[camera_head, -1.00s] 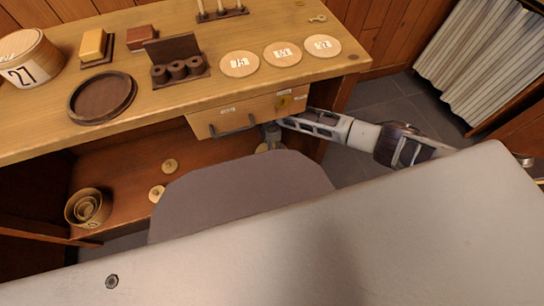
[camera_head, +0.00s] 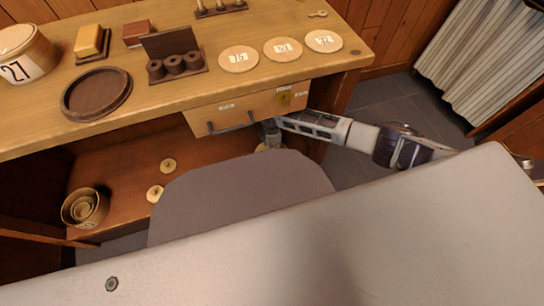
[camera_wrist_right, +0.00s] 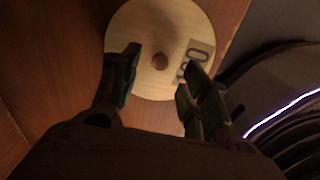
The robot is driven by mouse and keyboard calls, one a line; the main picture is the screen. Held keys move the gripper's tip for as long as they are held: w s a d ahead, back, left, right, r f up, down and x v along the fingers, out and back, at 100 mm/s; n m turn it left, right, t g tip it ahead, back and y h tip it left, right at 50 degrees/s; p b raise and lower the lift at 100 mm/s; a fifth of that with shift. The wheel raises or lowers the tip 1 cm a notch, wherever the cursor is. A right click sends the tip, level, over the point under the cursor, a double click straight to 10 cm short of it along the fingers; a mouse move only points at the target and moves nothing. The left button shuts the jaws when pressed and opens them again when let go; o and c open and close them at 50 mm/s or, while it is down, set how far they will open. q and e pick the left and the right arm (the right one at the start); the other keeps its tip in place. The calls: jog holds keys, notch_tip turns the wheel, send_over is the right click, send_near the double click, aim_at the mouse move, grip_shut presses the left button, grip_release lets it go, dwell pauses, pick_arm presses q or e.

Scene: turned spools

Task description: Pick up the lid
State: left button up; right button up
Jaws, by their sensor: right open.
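A round pale wooden lid (camera_wrist_right: 160,50) with a small dark knob at its centre and a partly covered number label lies on a brown wooden surface in the right wrist view. My right gripper (camera_wrist_right: 157,72) is open above it, one finger on each side of the knob in the picture. I cannot tell whether the fingers touch the lid. In the head view my right gripper (camera_head: 270,134) reaches under the drawer front, and only a sliver of the lid (camera_head: 262,148) shows below it. My left gripper is not in view.
The drawer (camera_head: 250,110) hangs just above my right gripper. The bench top carries numbered discs (camera_head: 283,49), a dark round tray (camera_head: 97,95) and a spool holder (camera_head: 178,66).

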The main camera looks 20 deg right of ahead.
jog(key=shift+f+b, duration=0.55)
jog(key=shift+f, duration=0.4)
jog(key=shift+f+b, duration=0.6)
jog(key=shift+f, duration=0.45)
grip_shut()
